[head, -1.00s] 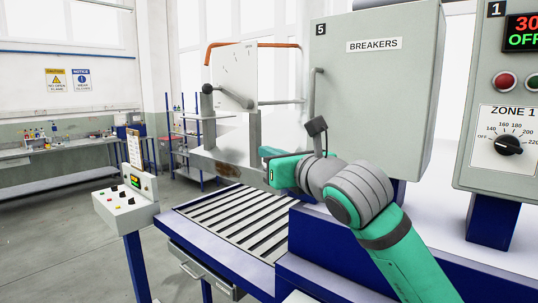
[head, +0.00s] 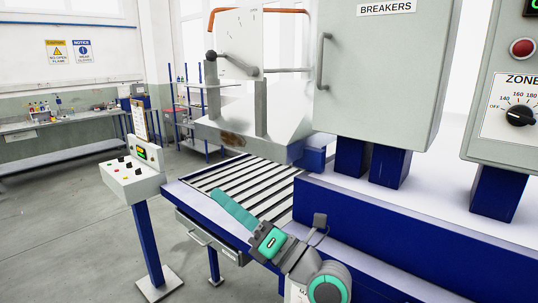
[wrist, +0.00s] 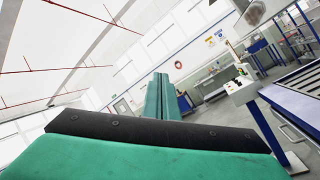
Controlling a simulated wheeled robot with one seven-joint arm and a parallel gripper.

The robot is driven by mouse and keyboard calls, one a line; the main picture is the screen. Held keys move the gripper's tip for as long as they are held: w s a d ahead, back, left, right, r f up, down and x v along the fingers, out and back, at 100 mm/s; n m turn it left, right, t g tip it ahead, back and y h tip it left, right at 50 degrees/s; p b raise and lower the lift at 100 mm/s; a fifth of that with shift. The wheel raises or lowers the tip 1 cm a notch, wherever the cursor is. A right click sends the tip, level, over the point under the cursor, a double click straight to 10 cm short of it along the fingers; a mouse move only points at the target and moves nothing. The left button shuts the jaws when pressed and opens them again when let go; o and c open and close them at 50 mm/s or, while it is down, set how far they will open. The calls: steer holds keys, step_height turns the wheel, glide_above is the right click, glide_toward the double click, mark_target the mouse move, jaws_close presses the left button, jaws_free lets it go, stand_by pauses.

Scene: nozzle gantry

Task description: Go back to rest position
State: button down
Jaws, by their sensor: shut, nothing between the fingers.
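My gripper (head: 218,196) is in the lower middle of the head view, with its green fingers pointing up and left over the front edge of the roller table. The fingers are pressed together and hold nothing. In the wrist view the closed green fingers (wrist: 158,98) rise in the middle of the picture, with open room beyond them. My gripper appears apart from the machine and the breaker cabinet.
The roller table (head: 262,178) lies just behind my gripper. A control pedestal (head: 135,175) stands to the left. The breaker cabinet (head: 385,75) and a blue ledge (head: 400,235) are on the right. Floor at the left is clear.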

steer(key=s+d+f+m+t+h, duration=0.2)
steer(key=s+f+m+t+h, duration=0.55)
steer(key=f+m, duration=0.75)
steer(key=s+d+f+m+t+h, duration=0.2)
steer(key=s+f+m+t+h, duration=0.3)
steer(key=s+f+m+h, duration=0.8)
steer(key=s+d+f+m+g, duration=0.2)
steer(key=s+f+m+g, duration=0.2)
steer(key=s+f, duration=0.5)
steer(key=s+d+f+m+g+y, duration=0.1)
steer(key=s+d+f+m+g, duration=0.1)
steer(key=s+f+m+g, duration=0.3)
steer(key=s+f+m, duration=0.1)
steer(key=s+f, duration=0.3)
steer(key=s, duration=0.1)
steer(key=shift+s+d+f+m, duration=0.15)
steer(key=shift+s+d+m, duration=0.15)
steer(key=shift+d+m, duration=0.1)
